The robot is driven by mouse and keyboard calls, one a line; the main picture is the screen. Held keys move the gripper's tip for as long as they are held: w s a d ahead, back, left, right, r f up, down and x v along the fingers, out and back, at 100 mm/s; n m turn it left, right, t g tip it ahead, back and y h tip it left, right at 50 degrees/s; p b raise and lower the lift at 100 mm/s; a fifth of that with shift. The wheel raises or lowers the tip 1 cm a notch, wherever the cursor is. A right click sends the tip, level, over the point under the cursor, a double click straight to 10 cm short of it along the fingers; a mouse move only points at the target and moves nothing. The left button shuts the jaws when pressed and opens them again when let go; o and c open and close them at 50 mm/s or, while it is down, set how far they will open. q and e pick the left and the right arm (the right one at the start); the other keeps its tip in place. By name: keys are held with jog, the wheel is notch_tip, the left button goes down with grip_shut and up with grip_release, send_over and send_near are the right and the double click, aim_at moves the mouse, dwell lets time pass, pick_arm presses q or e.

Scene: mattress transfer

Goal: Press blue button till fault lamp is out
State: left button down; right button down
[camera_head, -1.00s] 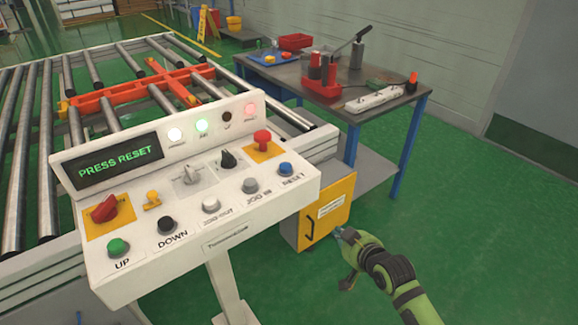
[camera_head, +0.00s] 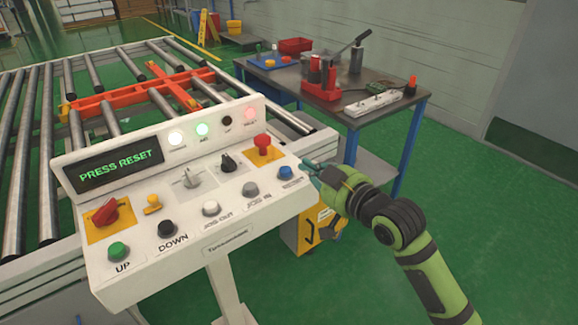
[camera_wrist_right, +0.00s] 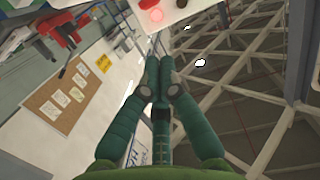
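The blue button (camera_head: 285,173), labelled RESET, is at the right end of the white console's lower row. The display (camera_head: 121,164) reads PRESS RESET. A pinkish-red lamp (camera_head: 250,115), apparently the fault lamp, is lit at the right end of the lamp row; its label is too small to read. My right gripper (camera_head: 305,166) is just right of the blue button, by the console's right edge; I cannot tell its height above the panel. In the right wrist view its two teal fingers (camera_wrist_right: 160,58) are together and empty. My left gripper is out of view.
A red emergency knob (camera_head: 262,143) stands behind the blue button. The grey jog button (camera_head: 250,188) is left of it. A workbench (camera_head: 385,72) with tools stands behind right. A roller conveyor (camera_head: 40,150) lies behind the console. Green floor is free at right.

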jog(key=p, duration=0.1)
send_over(289, 182)
jog(key=shift+s+a+f, duration=0.2)
jog(key=shift+f, duration=0.3)
notch_tip(289, 182, down, 3)
jog(key=shift+w+d+r, duration=0.1)
jog(key=shift+w, duration=0.05)
jog(key=shift+d+f, duration=0.1)
jog(key=shift+f, duration=0.6)
